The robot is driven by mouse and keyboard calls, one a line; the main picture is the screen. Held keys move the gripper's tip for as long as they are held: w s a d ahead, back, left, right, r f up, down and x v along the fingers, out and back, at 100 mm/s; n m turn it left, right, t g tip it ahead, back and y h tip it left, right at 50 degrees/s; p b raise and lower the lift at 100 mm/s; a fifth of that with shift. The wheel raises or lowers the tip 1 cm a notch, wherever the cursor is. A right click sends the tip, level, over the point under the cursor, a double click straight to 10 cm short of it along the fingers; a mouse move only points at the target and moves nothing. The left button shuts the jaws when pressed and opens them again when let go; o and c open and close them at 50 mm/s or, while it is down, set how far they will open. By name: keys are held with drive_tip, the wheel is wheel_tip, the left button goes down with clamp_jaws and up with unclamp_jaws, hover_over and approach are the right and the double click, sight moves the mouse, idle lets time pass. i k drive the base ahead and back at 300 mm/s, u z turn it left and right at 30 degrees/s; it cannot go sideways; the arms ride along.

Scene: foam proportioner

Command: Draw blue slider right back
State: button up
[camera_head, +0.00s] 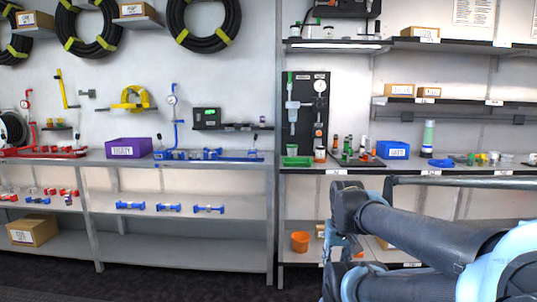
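A blue rig (210,155) lies along the bench at the middle left, with a low rail and small grey and blue parts on it. A blue upright with a round gauge (172,101) rises at its left end. Which part of the rig is the slider is too small to tell. Several small blue pieces with light middles (163,207) lie on the shelf below. My arm's dark and light blue links fill the lower right, apart from the rig. I cannot make out any gripper fingers.
A purple bin (128,148) stands left of the blue rig, and a red rig (42,152) lies farther left. A dark panel with a gauge (306,115) and a blue bin (393,150) are on the right shelving. Dark floor (180,285) lies open in front.

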sight(253, 156)
drive_tip(key=i, duration=0.85)
